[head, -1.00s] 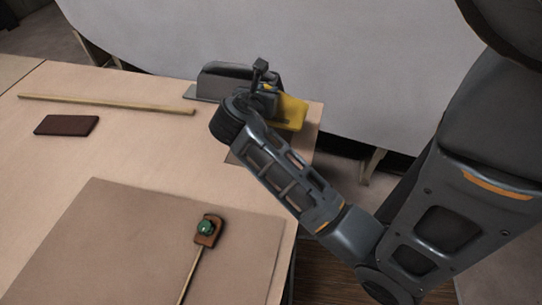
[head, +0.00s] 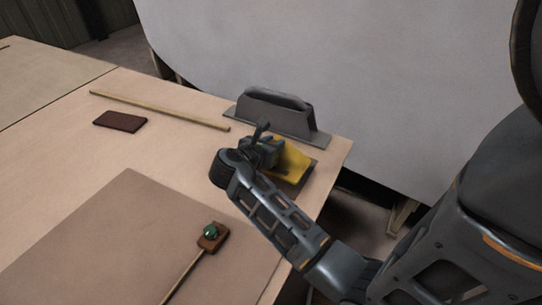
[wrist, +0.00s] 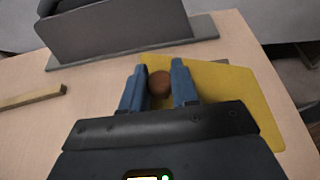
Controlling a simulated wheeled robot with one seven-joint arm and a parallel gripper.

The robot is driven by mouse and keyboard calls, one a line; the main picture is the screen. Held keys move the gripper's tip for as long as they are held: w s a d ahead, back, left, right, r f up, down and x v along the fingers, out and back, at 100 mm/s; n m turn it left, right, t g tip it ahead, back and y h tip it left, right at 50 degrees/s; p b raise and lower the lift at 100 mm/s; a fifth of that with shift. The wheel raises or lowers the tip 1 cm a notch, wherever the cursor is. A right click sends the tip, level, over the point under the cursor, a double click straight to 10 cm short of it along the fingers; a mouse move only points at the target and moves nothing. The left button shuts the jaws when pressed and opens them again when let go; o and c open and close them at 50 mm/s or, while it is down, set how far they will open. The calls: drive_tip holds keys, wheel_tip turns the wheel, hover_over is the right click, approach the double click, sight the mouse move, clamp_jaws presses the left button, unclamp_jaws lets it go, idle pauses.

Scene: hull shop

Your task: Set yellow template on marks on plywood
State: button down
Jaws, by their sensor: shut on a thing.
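The yellow template (head: 293,163) is a flat plate with a round brown knob (wrist: 160,84). My gripper (head: 268,151) is shut on the knob, with a blue finger on each side of it in the wrist view. The template lies beyond and to the right of the fingers, near the table's right edge. I cannot tell whether it touches the surface. A brown sheet (head: 110,225), perhaps the plywood, lies at the front left, apart from the template. A darker patch shows beside and under the template. I cannot make out marks.
A grey handled tool (head: 278,112) stands just behind the template. A thin wooden strip (head: 160,109) and a dark brown block (head: 120,121) lie at the back left. A brown piece with a green knob and stick (head: 210,237) lies on the brown sheet's right side.

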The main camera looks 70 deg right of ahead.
drive_tip(key=shift+w+a+f, duration=0.1)
drive_tip(key=shift+w+f, duration=0.2)
drive_tip(key=shift+f, duration=1.85)
drive_tip(key=shift+f, duration=0.15)
drive_tip(key=c, duration=0.9)
unclamp_jaws()
drive_tip(key=shift+o, duration=0.2)
drive_tip(key=v, duration=1.2)
